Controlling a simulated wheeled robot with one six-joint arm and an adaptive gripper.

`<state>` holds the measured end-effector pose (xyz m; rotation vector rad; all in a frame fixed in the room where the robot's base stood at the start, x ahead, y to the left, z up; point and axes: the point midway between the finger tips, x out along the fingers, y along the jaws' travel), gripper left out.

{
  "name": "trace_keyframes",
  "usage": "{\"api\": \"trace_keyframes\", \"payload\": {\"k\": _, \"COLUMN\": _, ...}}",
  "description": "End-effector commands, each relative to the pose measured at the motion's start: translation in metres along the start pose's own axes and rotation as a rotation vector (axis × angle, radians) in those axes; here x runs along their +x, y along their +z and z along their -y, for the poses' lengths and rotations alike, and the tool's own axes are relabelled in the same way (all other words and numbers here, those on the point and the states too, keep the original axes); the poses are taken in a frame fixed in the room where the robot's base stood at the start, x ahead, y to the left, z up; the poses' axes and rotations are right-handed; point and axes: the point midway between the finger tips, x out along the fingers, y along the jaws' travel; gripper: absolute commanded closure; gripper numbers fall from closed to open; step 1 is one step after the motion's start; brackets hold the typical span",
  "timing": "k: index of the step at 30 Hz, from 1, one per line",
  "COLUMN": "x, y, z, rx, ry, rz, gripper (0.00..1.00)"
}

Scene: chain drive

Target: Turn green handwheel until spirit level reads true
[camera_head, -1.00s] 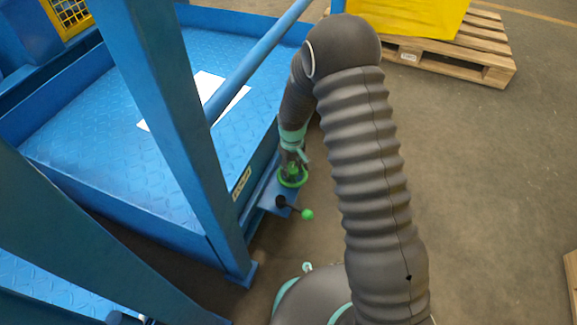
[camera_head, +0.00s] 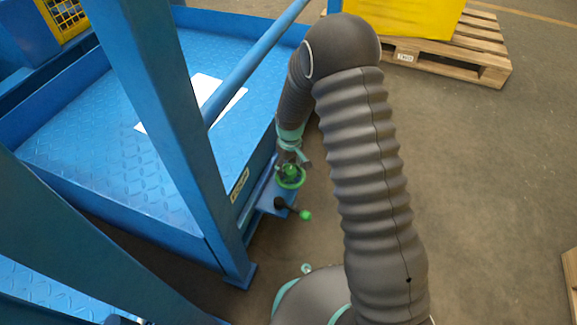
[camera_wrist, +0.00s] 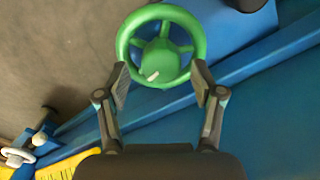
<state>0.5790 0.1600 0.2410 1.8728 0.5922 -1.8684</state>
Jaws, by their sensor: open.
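The green handwheel (camera_head: 290,177) is at the side of the blue platform, at the end of my arm. In the wrist view the handwheel (camera_wrist: 161,45) shows its round rim, spokes and hub with a small pale mark. My gripper (camera_wrist: 160,76) is open, with one finger at each side of the wheel's lower part. Whether the fingers touch the rim I cannot tell. In the head view the wrist partly hides the wheel. A spirit level cannot be made out in either view; a small yellow-beige label-like strip (camera_head: 240,184) is on the platform's edge.
A black lever with a green knob (camera_head: 305,215) sticks out just below the wheel. A blue post (camera_head: 190,150) and rail (camera_head: 255,62) stand to the left. White sheets lie on the platform (camera_head: 90,160). A pallet (camera_head: 470,55) stands at the back right.

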Motion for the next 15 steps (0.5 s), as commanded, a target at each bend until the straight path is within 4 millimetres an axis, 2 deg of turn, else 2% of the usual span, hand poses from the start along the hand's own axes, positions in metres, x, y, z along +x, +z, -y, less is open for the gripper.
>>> {"api": "trace_keyframes", "payload": {"k": 15, "x": -0.093, "y": -0.003, "z": -0.002, "rx": 0.000, "ry": 0.002, "rz": -0.005, "gripper": 0.33}}
